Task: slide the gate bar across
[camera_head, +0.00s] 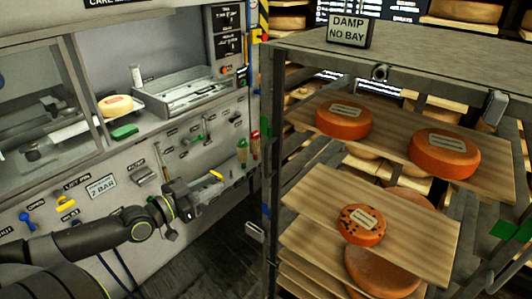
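The grey metal rack (267,145) stands on the right with cheese on its boards. I cannot tell for certain which part is the gate bar. A round knob (380,72) sits on the rack's top front edge, a grey block (493,108) is at its upper right, and another grey block (255,232) is low on its left post. My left gripper (208,190) is in front of the wall panel, left of the rack and apart from it. Its finger gap is not clear, and no held thing shows.
Orange cheese wheels (344,120) (444,153) lie on the upper board, and a speckled one (361,224) on a lower board (420,225). A "DAMP NO BAY" sign (349,31) stands on top. Levers and labels cover the panel (115,165). Dark floor (215,260) lies between.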

